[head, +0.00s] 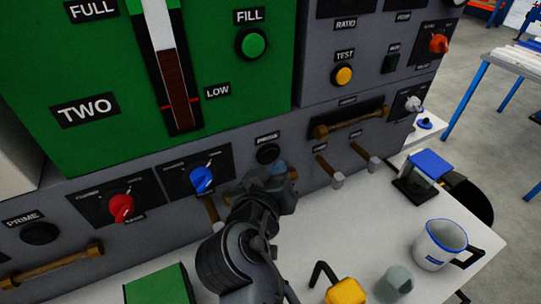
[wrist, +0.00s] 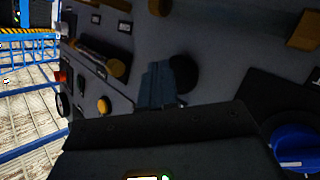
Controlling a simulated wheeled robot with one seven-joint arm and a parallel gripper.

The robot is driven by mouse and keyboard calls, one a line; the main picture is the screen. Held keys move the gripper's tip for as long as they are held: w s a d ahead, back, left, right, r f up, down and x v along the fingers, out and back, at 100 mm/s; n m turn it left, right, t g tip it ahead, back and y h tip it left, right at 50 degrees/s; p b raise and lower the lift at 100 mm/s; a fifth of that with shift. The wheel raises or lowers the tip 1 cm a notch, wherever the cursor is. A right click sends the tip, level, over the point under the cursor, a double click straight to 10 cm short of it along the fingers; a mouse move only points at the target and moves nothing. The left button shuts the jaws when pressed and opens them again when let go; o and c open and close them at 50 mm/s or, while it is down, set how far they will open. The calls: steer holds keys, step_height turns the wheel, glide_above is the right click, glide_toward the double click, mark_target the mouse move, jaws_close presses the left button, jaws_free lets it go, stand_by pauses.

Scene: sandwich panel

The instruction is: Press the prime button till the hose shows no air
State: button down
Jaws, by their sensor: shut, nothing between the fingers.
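A black round button (head: 40,233) under a PRIME label sits at the lower left of the grey panel in the head view. Another black button (head: 268,153), its small label too blurred to read, sits at the panel's middle. My gripper (head: 276,176) is shut and empty just below and in front of that middle button. In the wrist view the shut fingers (wrist: 160,86) are beside a black button (wrist: 184,75); I cannot tell whether they touch it. Brown horizontal tube-like bars show at lower left (head: 50,268) and right (head: 350,122). I cannot tell which is the hose, or see air.
A red knob (head: 121,207) and a blue knob (head: 201,179) stick out left of my gripper. The green panel (head: 80,65) carries a level gauge and a green FILL button (head: 252,43). A white mug (head: 437,245) and a yellow object (head: 346,291) stand on the white counter.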

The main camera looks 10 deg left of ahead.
steer(key=shift+w, duration=0.1)
stand_by(0.7)
steer(key=shift+w+a, duration=0.2)
steer(key=shift+a, duration=0.05)
steer(key=shift+w+a+b, duration=0.2)
steer(key=shift+w+b, duration=0.15)
stand_by(0.8)
steer(key=shift+s+d, duration=0.45)
steer(key=shift+s, duration=0.25)
steer(key=shift+s+d+p, duration=0.35)
steer(key=shift+s+d, duration=0.35)
steer(key=shift+s, duration=0.35)
steer(key=shift+s+d+p, duration=0.35)
steer(key=shift+s+d, duration=0.35)
steer(key=shift+s, duration=0.3)
stand_by(2.1)
